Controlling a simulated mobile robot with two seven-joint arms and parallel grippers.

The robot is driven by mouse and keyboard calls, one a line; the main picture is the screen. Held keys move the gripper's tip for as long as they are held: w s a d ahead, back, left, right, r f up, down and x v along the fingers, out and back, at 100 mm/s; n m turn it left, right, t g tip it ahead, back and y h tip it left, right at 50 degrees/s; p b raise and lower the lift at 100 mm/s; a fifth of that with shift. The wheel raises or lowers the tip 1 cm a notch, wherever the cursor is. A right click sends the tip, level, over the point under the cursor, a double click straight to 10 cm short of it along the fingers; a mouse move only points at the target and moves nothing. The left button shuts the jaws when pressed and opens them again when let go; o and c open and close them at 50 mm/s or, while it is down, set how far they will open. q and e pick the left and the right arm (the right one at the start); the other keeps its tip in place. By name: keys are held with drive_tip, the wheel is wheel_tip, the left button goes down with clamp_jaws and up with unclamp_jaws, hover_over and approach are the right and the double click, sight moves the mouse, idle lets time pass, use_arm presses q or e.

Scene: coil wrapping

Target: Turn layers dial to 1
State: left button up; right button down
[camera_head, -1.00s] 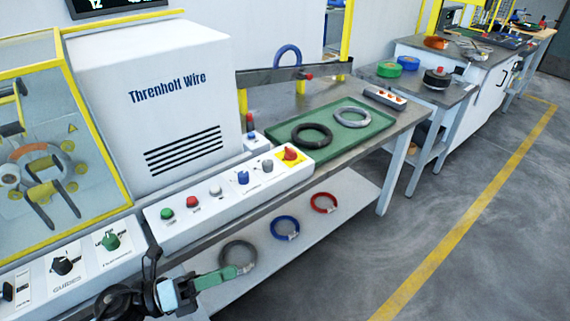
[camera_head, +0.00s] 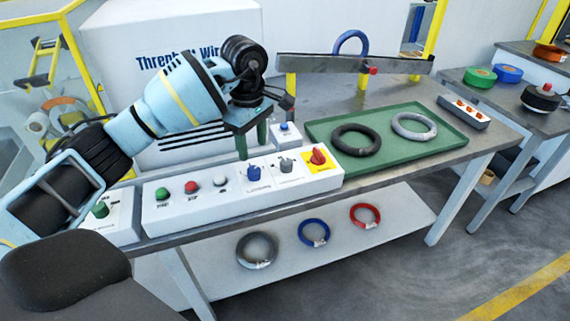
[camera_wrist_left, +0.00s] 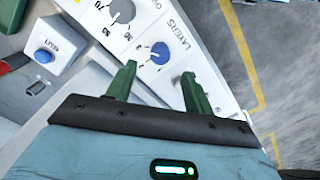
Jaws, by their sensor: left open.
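The layers dial is a blue knob (camera_head: 253,172) on the white control panel (camera_head: 215,203), between a white button and a grey knob. In the left wrist view the blue knob (camera_wrist_left: 160,53) sits beside the printed word LAYERS. Its exact setting is too small to read. My left gripper (camera_head: 252,150) is above the panel, pointing down, with green fingers spread apart. In the left wrist view the open fingers (camera_wrist_left: 159,70) stand on either side of the line to the knob, apart from it and empty. My right gripper is not in view.
A grey knob (camera_head: 286,165) and a red switch on yellow (camera_head: 318,157) are close right of the dial. A small box with a blue button (camera_head: 285,130) stands behind. A green tray (camera_head: 445,145) holds two rings. Wire coils lie on the lower shelf (camera_head: 390,232).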

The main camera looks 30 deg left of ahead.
sight(254, 169)
use_arm(q)
drive_tip(key=shift+a+r, duration=0.1)
drive_tip(key=shift+a, duration=0.1)
drive_tip(key=shift+s+f, duration=0.15)
drive_tip(key=shift+f, duration=0.4)
wheel_tip(254, 169, down, 7)
drive_tip(key=shift+r, duration=0.15)
drive_tip(key=c, duration=1)
